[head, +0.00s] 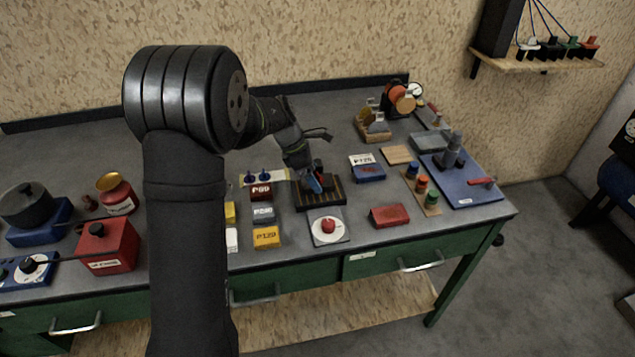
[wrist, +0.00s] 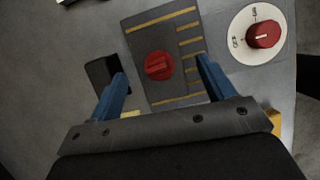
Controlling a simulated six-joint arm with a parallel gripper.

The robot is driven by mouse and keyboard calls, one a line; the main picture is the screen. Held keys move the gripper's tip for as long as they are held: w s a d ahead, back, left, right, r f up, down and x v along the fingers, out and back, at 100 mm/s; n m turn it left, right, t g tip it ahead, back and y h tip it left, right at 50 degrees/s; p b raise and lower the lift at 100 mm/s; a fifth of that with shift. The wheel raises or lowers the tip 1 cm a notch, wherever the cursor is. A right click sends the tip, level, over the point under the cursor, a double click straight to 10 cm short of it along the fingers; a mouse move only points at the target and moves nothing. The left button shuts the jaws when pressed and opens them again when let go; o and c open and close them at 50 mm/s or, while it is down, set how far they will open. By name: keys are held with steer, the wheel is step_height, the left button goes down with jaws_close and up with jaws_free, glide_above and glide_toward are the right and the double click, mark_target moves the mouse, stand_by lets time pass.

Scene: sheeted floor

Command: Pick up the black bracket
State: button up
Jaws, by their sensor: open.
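My gripper (head: 314,183) is over the dark, yellow-striped board (head: 333,198) near the middle of the bench. In the wrist view, my gripper's two blue fingers (wrist: 160,68) are spread apart with nothing held between them. A red knob (wrist: 159,65) on the striped board shows in the gap between them. A black piece (wrist: 102,72), which may be the black bracket, lies just beyond the left finger, beside the board. The finger covers part of it, and its full shape cannot be told. In the head view my arm and gripper hide most of that spot.
A white dial plate with a red knob (head: 328,226) sits in front of the striped board. Yellow and grey boxes (head: 265,237) stand to its left. A red box (head: 389,215) and a blue box (head: 367,173) are to its right. A blue plate (head: 467,190) lies further right.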

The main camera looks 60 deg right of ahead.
steer(key=shift+x, duration=0.95)
steer(key=shift+f, duration=0.1)
steer(key=shift+c, duration=0.3)
steer(key=c, duration=1.1)
steer(key=shift+c, duration=0.2)
